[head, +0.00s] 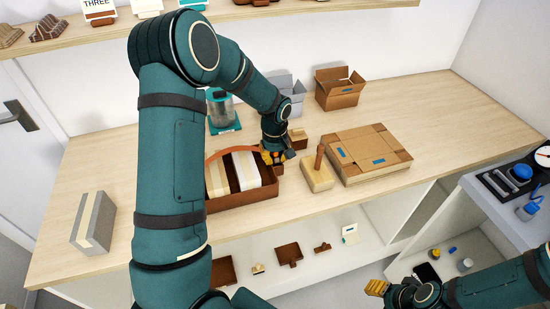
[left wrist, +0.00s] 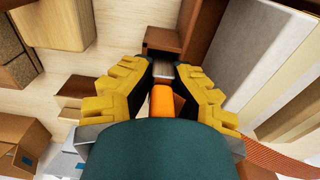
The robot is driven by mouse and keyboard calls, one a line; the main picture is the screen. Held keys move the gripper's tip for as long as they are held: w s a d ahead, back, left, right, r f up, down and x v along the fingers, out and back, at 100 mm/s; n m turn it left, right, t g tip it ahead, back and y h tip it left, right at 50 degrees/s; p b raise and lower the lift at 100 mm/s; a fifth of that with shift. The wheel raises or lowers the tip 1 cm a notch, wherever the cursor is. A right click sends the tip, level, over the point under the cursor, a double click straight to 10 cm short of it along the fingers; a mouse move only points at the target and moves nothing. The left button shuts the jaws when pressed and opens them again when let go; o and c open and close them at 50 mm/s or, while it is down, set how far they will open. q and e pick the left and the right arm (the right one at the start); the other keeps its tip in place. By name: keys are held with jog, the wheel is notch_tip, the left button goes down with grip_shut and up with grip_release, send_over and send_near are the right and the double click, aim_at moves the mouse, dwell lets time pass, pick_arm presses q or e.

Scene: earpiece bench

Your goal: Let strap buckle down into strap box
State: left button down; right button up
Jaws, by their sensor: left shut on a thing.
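The strap box (head: 240,198) is a brown open tray on the bench, holding folded cream, white and dark bands. Its brown wall (left wrist: 198,28) also shows in the left wrist view. My left gripper (head: 274,158) is at the box's right end; its yellow fingers (left wrist: 163,75) are shut on the strap buckle (left wrist: 162,69), a small grey piece. An orange part shows behind it, between the fingers. An orange-brown strap (head: 228,151) arches over the back of the box. The fingers hide much of the buckle; contact with the box is unclear. My right gripper (head: 377,287) is low at the front right, away from the box.
A wooden block with an upright peg (head: 318,176) and a flat cardboard box (head: 368,154) stand right of the strap box. An open carton (head: 339,90) and a glass jar (head: 220,108) stand behind. A grey and cream block (head: 93,223) is at left.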

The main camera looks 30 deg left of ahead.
pick_arm(q)
jog(key=c, duration=1.3)
grip_release()
jog(key=shift+s+f, duration=0.3)
jog(key=shift+f, duration=0.25)
jog(key=shift+s+f, duration=0.3)
jog(key=shift+f, duration=0.2)
jog(key=o, duration=0.3)
jog(key=shift+w+f, duration=0.1)
jog(key=shift+w, duration=0.05)
jog(key=r, duration=1.3)
jog(key=shift+w+r, duration=0.25)
jog(key=shift+r, duration=0.1)
